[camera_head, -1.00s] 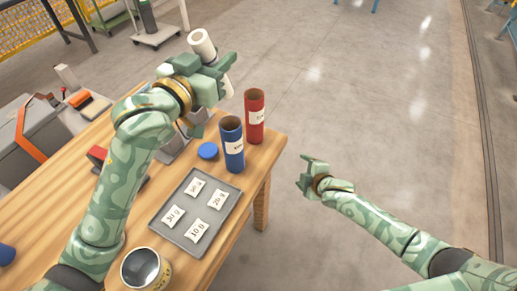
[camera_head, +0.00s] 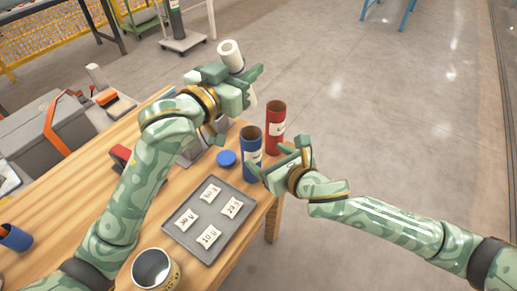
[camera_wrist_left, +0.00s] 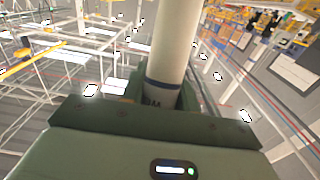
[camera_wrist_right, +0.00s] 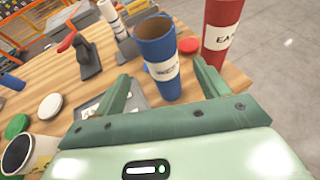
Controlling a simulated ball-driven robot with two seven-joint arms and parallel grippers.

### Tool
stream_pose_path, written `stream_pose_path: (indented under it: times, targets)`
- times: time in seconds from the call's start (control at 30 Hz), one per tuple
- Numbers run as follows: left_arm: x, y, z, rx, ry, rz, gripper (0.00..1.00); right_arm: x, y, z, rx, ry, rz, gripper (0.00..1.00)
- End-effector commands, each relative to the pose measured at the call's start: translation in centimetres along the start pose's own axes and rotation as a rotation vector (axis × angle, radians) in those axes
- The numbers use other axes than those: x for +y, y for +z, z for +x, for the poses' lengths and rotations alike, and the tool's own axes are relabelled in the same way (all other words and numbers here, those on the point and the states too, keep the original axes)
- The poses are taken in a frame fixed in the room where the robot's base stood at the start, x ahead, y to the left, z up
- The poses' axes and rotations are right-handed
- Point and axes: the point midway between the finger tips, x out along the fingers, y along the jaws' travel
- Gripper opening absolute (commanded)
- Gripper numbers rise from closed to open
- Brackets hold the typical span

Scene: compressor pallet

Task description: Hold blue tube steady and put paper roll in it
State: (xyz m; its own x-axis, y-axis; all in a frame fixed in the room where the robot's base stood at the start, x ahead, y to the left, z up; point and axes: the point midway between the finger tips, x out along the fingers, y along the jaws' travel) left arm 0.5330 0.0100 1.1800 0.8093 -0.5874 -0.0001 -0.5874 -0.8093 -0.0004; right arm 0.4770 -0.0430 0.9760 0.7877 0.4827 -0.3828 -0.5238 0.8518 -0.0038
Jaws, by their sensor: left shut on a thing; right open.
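The blue tube (camera_head: 250,146) stands upright and open-topped near the table's right edge; it also shows in the right wrist view (camera_wrist_right: 158,55). My left gripper (camera_head: 240,85) is shut on the white paper roll (camera_head: 231,55), held up above the table behind the blue tube. The roll fills the middle of the left wrist view (camera_wrist_left: 174,45). My right gripper (camera_head: 275,163) is open beside the blue tube and hides its lower right part in the head view. In the right wrist view the tube stands ahead, between the directions of the two fingers (camera_wrist_right: 160,85), with no clear contact.
A red tube (camera_head: 276,130) stands close behind the blue one. A blue lid (camera_head: 227,158) lies left of it. A grey tray (camera_head: 190,246) with several white packets lies in front, and an open can (camera_head: 172,272) stands at the near edge. Floor right of the table is clear.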

Motion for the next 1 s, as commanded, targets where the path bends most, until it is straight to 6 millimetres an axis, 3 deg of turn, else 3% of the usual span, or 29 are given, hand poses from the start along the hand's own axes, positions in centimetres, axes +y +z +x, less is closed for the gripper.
stream_pose_path:
  times: [0.2,0.4,0.83,1.0]
  targets:
    - [0.0,0.0,0.0,0.000,0.000,0.000,0.07,0.0,0.1,4.8,-0.001,-0.001,0.003,0.74]
    - [0.0,0.0,0.0,0.001,0.000,0.000,0.07,0.0,0.0,7.8,0.000,-0.001,0.003,0.74]
    - [0.0,0.0,0.0,0.001,0.000,0.000,0.07,0.0,0.0,8.9,0.000,0.000,0.004,0.74]
    - [0.0,0.0,0.0,0.001,0.000,0.000,0.07,0.0,0.0,8.9,0.000,0.000,0.004,0.27]
